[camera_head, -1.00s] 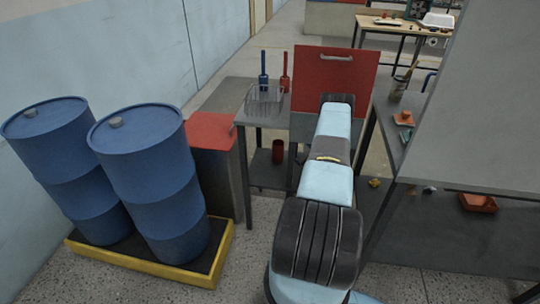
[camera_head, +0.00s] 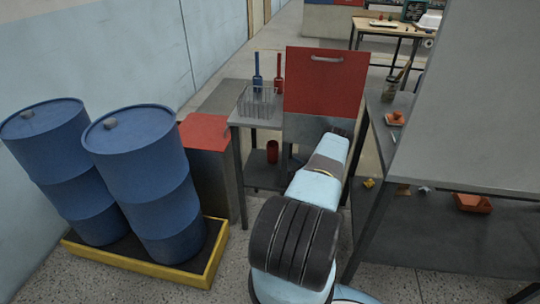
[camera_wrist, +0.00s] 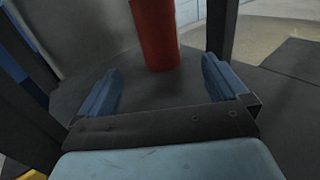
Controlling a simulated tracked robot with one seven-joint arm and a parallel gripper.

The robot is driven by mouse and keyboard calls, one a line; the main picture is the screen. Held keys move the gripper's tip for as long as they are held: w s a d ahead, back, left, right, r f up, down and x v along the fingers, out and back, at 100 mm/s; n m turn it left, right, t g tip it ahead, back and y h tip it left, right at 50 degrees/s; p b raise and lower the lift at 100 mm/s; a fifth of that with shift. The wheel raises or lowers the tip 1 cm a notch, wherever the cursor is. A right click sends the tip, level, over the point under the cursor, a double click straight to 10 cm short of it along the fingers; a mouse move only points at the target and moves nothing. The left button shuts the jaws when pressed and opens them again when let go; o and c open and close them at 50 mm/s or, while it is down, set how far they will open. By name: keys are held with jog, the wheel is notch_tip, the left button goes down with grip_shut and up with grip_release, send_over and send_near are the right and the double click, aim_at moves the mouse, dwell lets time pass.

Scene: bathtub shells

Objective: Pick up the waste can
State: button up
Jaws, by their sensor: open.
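The waste can appears to be the red cylinder (camera_head: 272,152) standing on the lower shelf of the small grey table in the head view. In the wrist view the red cylinder (camera_wrist: 155,35) stands upright on the grey shelf surface, with its top out of frame. My gripper (camera_wrist: 161,72) is open, its two blue fingers apart and empty. The can's base is just beyond the fingertips, roughly centred between them; I cannot tell the exact gap. In the head view my arm reaches toward the table, and the fingers are not clear there.
The small table (camera_head: 258,118) has dark legs and a wire basket (camera_head: 257,102) on top. A red panel (camera_head: 325,82) rises beside it. A red-topped box (camera_head: 205,132) and blue drums (camera_head: 140,150) stand left. A grey workbench (camera_head: 430,175) is on the right.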

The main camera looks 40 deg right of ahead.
aim_at(277, 156)
jog(key=w, duration=0.8)
jog(key=w+a, duration=0.1)
jog(key=w, duration=0.4)
jog(key=shift+r, duration=0.1)
jog(key=shift+s, duration=0.1)
jog(key=shift+c, duration=0.4)
jog(key=c, duration=0.9)
